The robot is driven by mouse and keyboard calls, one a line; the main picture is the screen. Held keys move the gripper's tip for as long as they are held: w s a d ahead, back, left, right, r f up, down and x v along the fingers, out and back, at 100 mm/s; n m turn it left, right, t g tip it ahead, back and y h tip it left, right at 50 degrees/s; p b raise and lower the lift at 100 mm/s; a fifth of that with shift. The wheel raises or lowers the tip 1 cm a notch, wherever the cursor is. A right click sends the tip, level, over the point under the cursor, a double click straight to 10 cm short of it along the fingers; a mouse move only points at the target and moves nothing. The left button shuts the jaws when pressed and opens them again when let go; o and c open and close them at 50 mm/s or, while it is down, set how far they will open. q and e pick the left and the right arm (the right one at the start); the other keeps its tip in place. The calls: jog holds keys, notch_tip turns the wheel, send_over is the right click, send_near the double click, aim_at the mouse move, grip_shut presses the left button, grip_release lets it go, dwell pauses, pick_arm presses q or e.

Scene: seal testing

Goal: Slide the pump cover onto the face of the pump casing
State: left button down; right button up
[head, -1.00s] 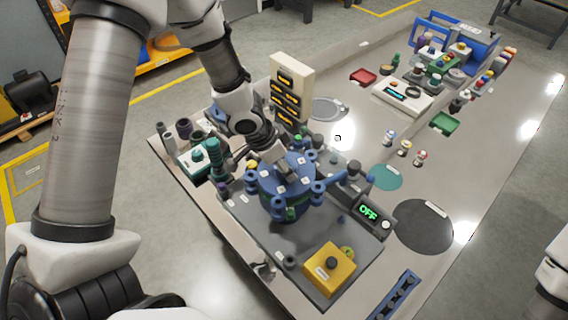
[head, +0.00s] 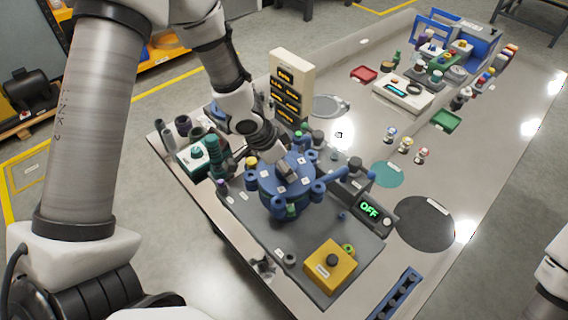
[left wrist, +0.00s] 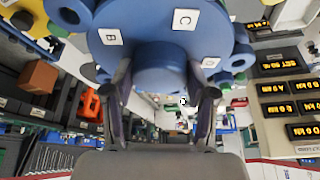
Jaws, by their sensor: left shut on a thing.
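The pump cover (head: 274,187) is a blue disc with small white labels and a raised central boss. My left gripper (head: 285,168) comes in from the upper left and is shut on that boss. In the left wrist view the two fingers (left wrist: 160,88) stand either side of the boss, and the cover (left wrist: 140,42) shows labels such as C. The blue pump casing (head: 284,206) with lugs stands directly below the cover on a grey base plate. The cover hides most of the casing face; I cannot tell whether they touch. My right gripper is out of view.
A display tower (head: 292,85) stands behind the pump. A yellow button box (head: 330,266) is in front, and an OFF readout (head: 369,209) is to the right. A blue pipe (head: 331,177) extends right of the pump. The table's right half has free room.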

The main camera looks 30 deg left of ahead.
pick_arm(q)
jog(key=shift+f, duration=0.45)
dwell(0.7)
jog(key=shift+c, duration=1.3)
grip_release()
notch_tip(320, 180, up, 9)
jog(key=p, duration=0.9)
jog(key=shift+r, duration=0.1)
